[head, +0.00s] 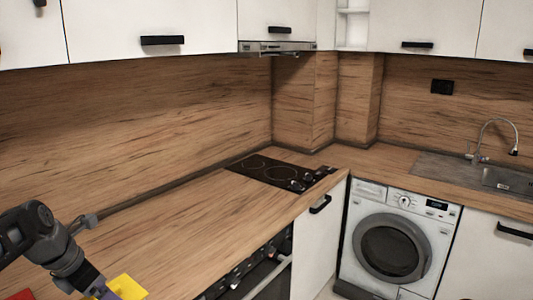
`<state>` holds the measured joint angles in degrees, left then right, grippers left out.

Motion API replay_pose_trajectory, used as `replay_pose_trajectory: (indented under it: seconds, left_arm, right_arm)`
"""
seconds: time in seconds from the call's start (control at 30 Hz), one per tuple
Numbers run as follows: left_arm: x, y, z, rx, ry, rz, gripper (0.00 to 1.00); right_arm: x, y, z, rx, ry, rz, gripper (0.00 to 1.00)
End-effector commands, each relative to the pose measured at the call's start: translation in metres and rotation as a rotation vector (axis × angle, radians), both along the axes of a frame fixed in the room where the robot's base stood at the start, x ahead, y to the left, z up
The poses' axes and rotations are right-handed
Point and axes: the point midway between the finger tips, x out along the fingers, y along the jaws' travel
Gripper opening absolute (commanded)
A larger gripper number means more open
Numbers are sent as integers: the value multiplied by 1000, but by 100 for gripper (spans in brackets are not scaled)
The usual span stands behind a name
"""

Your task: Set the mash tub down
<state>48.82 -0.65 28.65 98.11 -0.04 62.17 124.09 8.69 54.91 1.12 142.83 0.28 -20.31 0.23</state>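My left arm comes in at the lower left, and its gripper (103,293) is at the bottom edge, mostly cut off by the frame. Right by it is a yellow object (131,284) with a purple-grey part (117,291) beside it. Only its top shows, so I cannot tell whether this is the mash tub or whether the gripper holds it. No other thing that looks like a tub is in view. My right gripper is not in view.
The wooden counter (160,227) is clear up to a black cooktop (265,172) with knobs. A bit of something red (21,295) shows at the lower left. An oven (262,272) and a washing machine (393,244) sit below. A sink (508,180) is at right.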

Motion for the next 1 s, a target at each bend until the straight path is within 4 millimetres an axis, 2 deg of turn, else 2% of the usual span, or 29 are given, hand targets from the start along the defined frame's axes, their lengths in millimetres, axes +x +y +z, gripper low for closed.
replay_pose_trajectory:
  seconds: [0.27,0.47,0.57,0.8,1.0]
  left_arm:
    - [0,-25,-21,-3,0,-225,21]
    - [0,-53,-46,-4,1,-491,21]
    - [-1,-72,-63,-6,1,-671,21]
    - [-3,-133,-117,-8,4,-1253,21]
    - [-4,-165,-147,-4,2,-1584,21]
  right_arm:
    - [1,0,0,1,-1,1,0]
    - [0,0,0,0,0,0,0]
    - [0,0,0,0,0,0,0]
    - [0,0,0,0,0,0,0]
    - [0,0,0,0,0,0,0]
